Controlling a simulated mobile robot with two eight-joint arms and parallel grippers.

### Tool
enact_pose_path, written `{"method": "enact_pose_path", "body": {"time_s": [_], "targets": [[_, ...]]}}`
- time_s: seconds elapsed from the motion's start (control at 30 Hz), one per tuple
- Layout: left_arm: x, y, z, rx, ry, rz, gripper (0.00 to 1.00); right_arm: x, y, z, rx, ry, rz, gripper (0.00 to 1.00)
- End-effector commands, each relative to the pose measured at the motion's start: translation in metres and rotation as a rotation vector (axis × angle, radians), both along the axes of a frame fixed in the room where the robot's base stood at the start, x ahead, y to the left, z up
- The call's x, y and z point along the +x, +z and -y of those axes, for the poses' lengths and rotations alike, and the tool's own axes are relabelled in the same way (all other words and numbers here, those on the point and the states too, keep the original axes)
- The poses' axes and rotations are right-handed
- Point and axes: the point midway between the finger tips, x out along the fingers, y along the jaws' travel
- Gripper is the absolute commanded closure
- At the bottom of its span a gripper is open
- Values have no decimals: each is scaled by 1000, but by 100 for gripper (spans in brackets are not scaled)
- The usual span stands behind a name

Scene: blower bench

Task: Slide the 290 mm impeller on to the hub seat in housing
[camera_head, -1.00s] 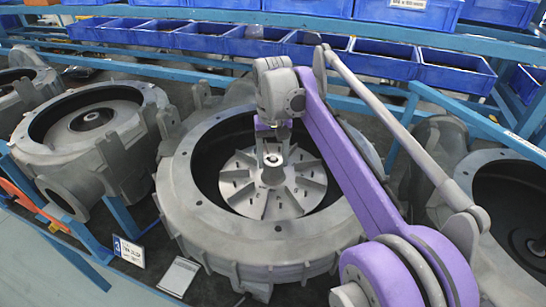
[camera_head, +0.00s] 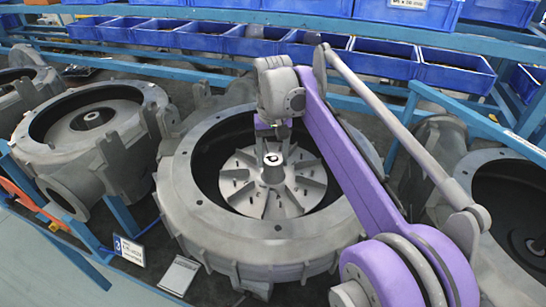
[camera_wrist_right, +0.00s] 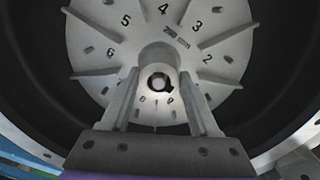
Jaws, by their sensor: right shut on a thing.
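The 290 mm impeller (camera_head: 285,193) is a light grey bladed disc with a raised central hub, lying inside the round grey housing (camera_head: 190,215) in the middle of the head view. My right gripper (camera_head: 273,162) reaches down from above and is shut on the impeller's hub. In the right wrist view my right gripper (camera_wrist_right: 158,100) has its fingers on both sides of the hub. The impeller (camera_wrist_right: 100,45) shows printed numbers and a "290 mm" mark there. The hub seat is hidden beneath the impeller. Whether the impeller rests on it cannot be told. My left gripper is not in view.
Another open housing (camera_head: 95,120) stands at the left and one (camera_head: 515,205) at the right. Blue bins (camera_head: 380,60) line the rail behind. A small sign (camera_head: 129,251) and a grey plate (camera_head: 179,275) are at the front left.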

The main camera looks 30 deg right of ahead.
Motion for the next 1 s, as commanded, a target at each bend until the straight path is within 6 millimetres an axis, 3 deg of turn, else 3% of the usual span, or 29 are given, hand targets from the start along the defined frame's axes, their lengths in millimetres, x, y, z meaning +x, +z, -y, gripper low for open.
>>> {"method": "enact_pose_path", "body": {"time_s": [0.17, 0.2, 0.37, 0.73, 0.87, 1.0], "targets": [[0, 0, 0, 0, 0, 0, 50, 0, 1, 0, 0, 0, 0, 96], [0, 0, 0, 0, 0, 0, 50, 0, 1, 0, 0, 0, 0, 35], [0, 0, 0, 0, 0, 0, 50, 0, 1, 0, 0, 0, 1, 6], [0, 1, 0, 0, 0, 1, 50, 1, 4, 0, 0, 0, 1, 4], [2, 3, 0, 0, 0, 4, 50, 1, 21, 0, 0, 0, 1, 4], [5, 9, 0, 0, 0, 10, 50, 1, 51, 0, -1, 0, 2, 4]]}}
